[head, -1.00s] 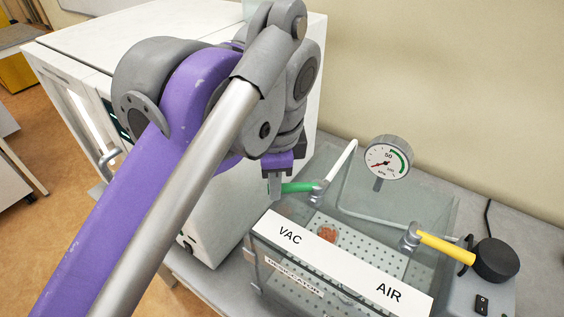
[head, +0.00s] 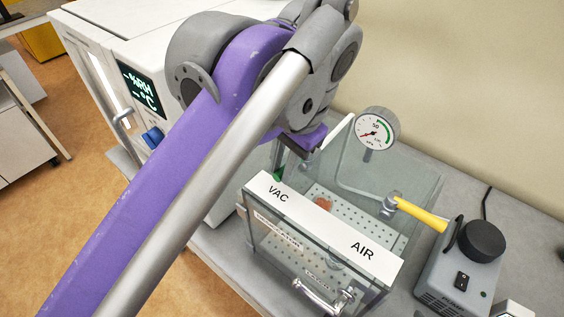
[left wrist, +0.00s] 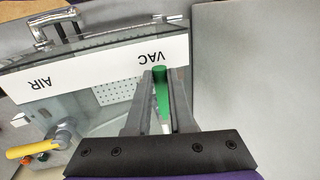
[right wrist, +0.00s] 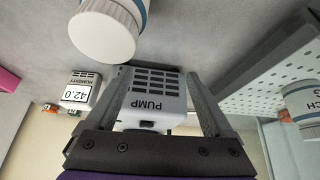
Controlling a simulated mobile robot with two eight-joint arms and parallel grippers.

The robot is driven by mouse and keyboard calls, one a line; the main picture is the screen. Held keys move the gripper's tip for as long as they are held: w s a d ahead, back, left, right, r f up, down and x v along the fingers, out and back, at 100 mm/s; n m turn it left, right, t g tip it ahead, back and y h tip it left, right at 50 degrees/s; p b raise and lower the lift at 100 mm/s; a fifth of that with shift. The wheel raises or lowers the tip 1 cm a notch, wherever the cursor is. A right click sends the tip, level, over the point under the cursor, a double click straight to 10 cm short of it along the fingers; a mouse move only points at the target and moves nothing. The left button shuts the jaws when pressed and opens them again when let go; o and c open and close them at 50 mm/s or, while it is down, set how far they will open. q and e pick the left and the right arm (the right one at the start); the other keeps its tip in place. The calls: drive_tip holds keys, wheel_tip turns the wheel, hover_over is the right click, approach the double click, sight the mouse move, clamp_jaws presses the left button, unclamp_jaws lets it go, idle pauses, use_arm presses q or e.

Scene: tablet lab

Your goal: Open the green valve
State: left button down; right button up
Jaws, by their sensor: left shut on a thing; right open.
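The green valve handle (head: 278,174) shows as a small patch behind the VAC label in the head view; my left arm hides the rest and the fitting. In the left wrist view the green handle (left wrist: 161,92) lies between the fingers of my left gripper (left wrist: 160,78), which is shut on it, with its end by the VAC label. My left gripper (head: 282,163) is partly visible in the head view. The handle belongs to a clear desiccator box (head: 262,232). My right gripper (right wrist: 160,78) is open and empty, facing the pump.
A yellow valve handle (head: 420,214) is on the box's AIR side. A pressure gauge (head: 376,128) stands behind. The pump (head: 455,275) is right of the box. A white oven-like cabinet (head: 100,50) stands left. A white bottle (right wrist: 105,35) is near my right gripper.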

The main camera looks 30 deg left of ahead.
use_arm(q)
drive_tip(key=shift+d+n, duration=0.25)
drive_tip(key=shift+n, duration=0.15)
use_arm(e)
drive_tip(key=shift+d, duration=0.2)
drive_tip(key=shift+r, duration=0.1)
use_arm(q)
drive_tip(key=c, duration=0.8)
unclamp_jaws()
drive_tip(key=r, duration=0.3)
drive_tip(key=d+r, duration=0.1)
drive_tip(key=r, duration=0.3)
drive_tip(key=d+r+p, duration=0.1)
drive_tip(key=r, duration=0.2)
drive_tip(key=shift+r, duration=0.3)
use_arm(e)
drive_tip(key=shift+w+r, duration=0.4)
drive_tip(key=shift+r, duration=0.3)
use_arm(q)
drive_tip(key=shift+s, duration=0.1)
